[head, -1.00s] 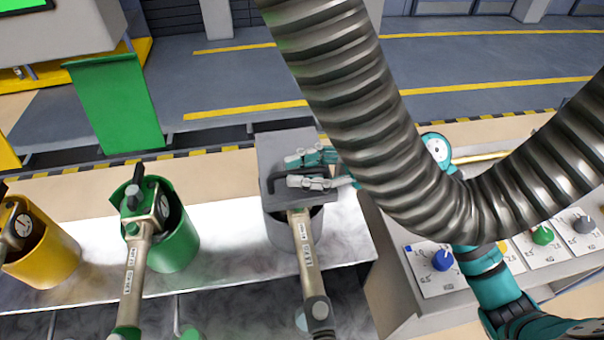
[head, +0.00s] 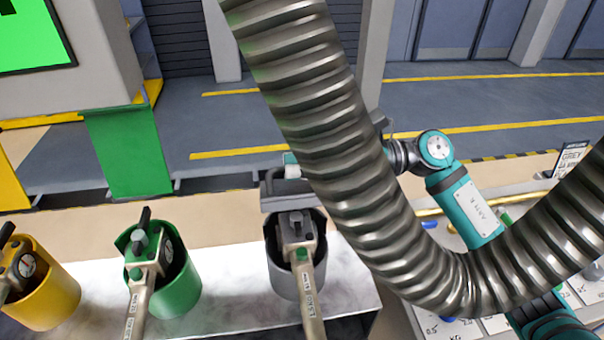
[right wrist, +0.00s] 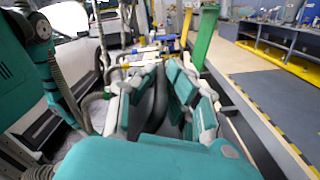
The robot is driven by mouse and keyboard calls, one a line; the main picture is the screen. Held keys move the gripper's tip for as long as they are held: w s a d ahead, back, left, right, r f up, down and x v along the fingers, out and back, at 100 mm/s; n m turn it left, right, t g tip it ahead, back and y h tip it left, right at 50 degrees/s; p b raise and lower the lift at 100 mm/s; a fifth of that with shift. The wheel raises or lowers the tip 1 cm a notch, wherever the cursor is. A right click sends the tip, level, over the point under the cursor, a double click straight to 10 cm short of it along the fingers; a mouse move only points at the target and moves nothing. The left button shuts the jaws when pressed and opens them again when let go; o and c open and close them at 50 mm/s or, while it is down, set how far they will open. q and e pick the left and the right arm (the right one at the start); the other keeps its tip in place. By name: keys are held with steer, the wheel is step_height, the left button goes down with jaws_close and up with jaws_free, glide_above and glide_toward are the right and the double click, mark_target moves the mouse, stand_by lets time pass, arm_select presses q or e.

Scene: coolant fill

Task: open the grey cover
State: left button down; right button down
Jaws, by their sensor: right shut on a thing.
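The grey cover (head: 276,192) stands raised at the back rim of the grey container (head: 284,275), seen nearly edge-on in the head view. The container's mouth is open toward me, with a metal filler pipe and its head (head: 298,229) in it. My right gripper (head: 291,172) is at the top of the cover, mostly hidden by the cover and a thick ribbed hose. In the right wrist view my right gripper (right wrist: 160,78) is shut on a dark grey handle bar of the cover. My left gripper is not in view.
A green container (head: 178,288) and a yellow container (head: 52,297) stand to the left, each with a pipe. The large ribbed hose (head: 340,150) crosses in front of my right arm. A control panel (head: 432,325) lies at the right.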

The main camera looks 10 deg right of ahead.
steer(key=shift+w, duration=0.1)
steer(key=c, duration=1.6)
jaws_free()
steer(key=shift+o, duration=1.1)
steer(key=shift+s, duration=0.2)
steer(key=shift+w, duration=0.1)
steer(key=shift+d+f, duration=0.1)
steer(key=shift+d, duration=0.1)
steer(key=d, duration=1.1)
steer(key=shift+d+r, duration=0.2)
steer(key=shift+d, duration=0.1)
